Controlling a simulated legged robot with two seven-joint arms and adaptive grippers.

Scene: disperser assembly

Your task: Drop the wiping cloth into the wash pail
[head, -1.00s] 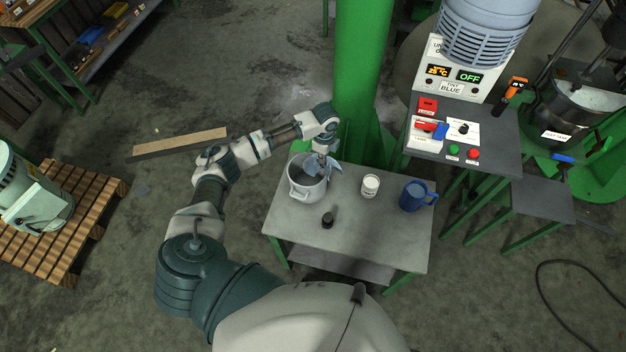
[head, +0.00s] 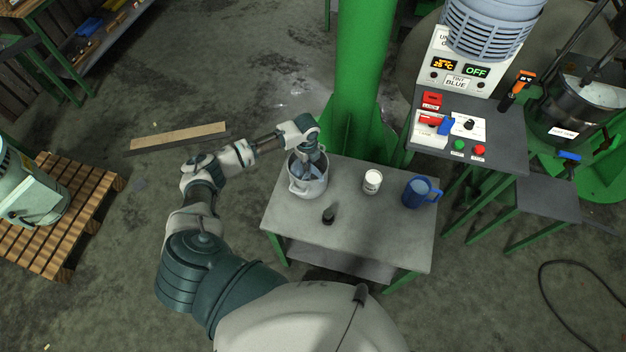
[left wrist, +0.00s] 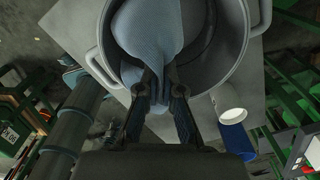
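The wash pail (head: 308,190) is a light grey two-handled pot at the far left corner of the small table. My left gripper (head: 311,158) is above its mouth, pointing down. It is shut on the light blue wiping cloth (head: 307,172), which hangs inside the pail opening. In the left wrist view, the fingertips (left wrist: 160,80) pinch the cloth (left wrist: 150,30), which spreads within the ring of the pail rim (left wrist: 105,40). The fingers hide part of the near rim. My right gripper is not in view.
On the grey table (head: 375,235) stand a white cup (head: 372,181), a blue mug (head: 418,193) and a small black object (head: 328,216). A green column (head: 360,80) rises behind the table. A control panel (head: 455,128) stands at the right. The table's front right is clear.

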